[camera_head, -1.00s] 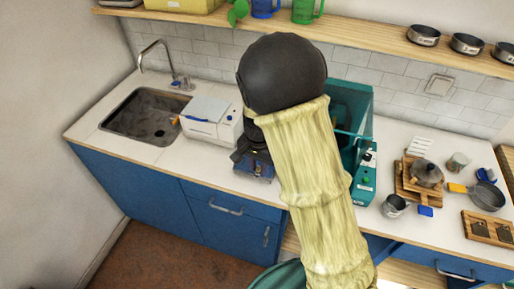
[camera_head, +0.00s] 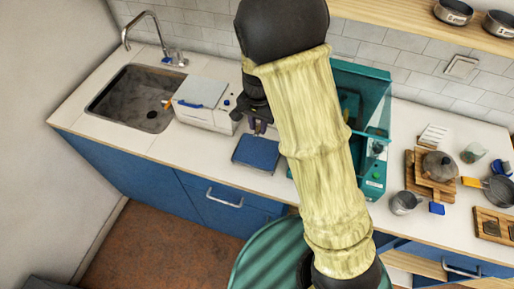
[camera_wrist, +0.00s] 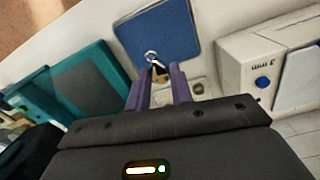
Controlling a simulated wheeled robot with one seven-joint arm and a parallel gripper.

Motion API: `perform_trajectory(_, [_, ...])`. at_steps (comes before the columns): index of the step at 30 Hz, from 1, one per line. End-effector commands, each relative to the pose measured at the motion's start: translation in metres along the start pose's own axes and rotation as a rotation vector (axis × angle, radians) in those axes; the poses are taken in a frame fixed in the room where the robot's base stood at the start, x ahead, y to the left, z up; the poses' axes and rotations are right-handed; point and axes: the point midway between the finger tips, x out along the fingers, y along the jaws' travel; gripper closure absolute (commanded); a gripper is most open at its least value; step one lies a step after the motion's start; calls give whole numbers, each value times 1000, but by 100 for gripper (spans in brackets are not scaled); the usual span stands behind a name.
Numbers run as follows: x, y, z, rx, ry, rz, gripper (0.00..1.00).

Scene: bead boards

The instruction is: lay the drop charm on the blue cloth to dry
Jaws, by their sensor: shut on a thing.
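The blue cloth (camera_head: 257,153) is a flat blue square on the white counter, left of the teal machine. It also shows at the top of the wrist view (camera_wrist: 160,32). My gripper (camera_head: 261,127) is just behind the cloth's back edge, pointing down. In the wrist view its two purple fingers (camera_wrist: 161,78) are shut on the drop charm (camera_wrist: 160,71), a small tan and dark piece with a pale ring. The ring overlaps the cloth's near edge in that view. I cannot tell whether the charm touches anything below. The charm is too small to make out in the head view.
A white box (camera_head: 207,103) with a blue handle stands left of the cloth, and a sink (camera_head: 130,97) lies beyond it. The teal machine (camera_head: 374,177) stands close on the right. Boards, pans and cups fill the counter farther right.

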Motion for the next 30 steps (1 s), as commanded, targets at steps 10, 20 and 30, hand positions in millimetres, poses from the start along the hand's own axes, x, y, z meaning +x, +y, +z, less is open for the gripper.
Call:
perform_trajectory(10, [37, 1, 0, 1, -4, 4, 99])
perform_trajectory(20, [63, -1, 1, -4, 0, 0, 99])
perform_trajectory(30, [81, 0, 1, -1, -3, 4, 99])
